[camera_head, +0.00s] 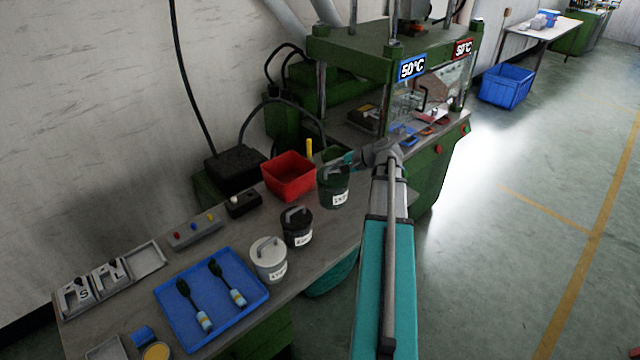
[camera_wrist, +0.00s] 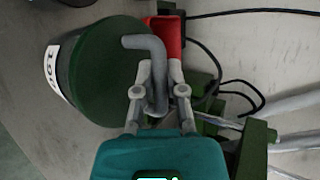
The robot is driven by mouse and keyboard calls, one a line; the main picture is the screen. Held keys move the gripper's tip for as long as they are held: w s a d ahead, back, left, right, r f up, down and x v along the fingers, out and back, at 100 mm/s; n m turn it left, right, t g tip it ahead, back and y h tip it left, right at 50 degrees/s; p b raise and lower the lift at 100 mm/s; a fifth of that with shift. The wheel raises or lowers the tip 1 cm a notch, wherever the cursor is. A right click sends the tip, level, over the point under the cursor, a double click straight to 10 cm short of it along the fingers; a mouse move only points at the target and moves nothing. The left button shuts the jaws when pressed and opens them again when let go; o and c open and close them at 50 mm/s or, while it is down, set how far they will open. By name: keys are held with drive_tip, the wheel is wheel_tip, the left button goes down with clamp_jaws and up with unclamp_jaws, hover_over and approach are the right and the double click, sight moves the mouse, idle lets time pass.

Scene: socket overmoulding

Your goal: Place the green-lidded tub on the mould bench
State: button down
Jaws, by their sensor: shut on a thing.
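The green-lidded tub (camera_head: 334,188) is a dark tub with a white label at the far end of the grey bench (camera_head: 338,229), right of the red bin. Its green lid (camera_wrist: 95,75) fills the left of the wrist view, with a grey bent handle (camera_wrist: 147,45) on top. My gripper (camera_wrist: 158,88) is shut on the handle, its fingers on either side of it. In the head view my gripper (camera_head: 350,160) is at the tub's top. The tub looks upright. I cannot tell whether its base touches the bench.
A black-lidded tub (camera_head: 297,227) and a white-lidded tub (camera_head: 268,260) stand nearby along the bench's front edge. A red bin (camera_head: 289,177) is close on the left. A blue tray (camera_head: 211,319) holds two tools. The green press (camera_head: 352,52) stands behind, with 50°C signs.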

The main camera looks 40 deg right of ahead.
drive_tip(key=w+d+f+b, duration=0.3)
drive_tip(key=w+f+b, duration=0.4)
drive_tip(key=w, duration=0.4)
drive_tip(key=shift+d+f+b, duration=0.15)
drive_tip(key=shift+f+b, duration=0.25)
drive_tip(key=shift+f, duration=0.2)
drive_tip(key=shift+f, duration=0.1)
drive_tip(key=shift+w+d+f+b, duration=0.1)
drive_tip(key=shift+w+f+b, duration=0.1)
drive_tip(key=shift+f+b, duration=0.8)
drive_tip(key=shift+w+f+b, duration=0.2)
drive_tip(key=shift+f+b, duration=0.7)
drive_tip(key=shift+b, duration=0.15)
drive_tip(key=shift+f, duration=0.1)
drive_tip(key=c, duration=0.7)
unclamp_jaws()
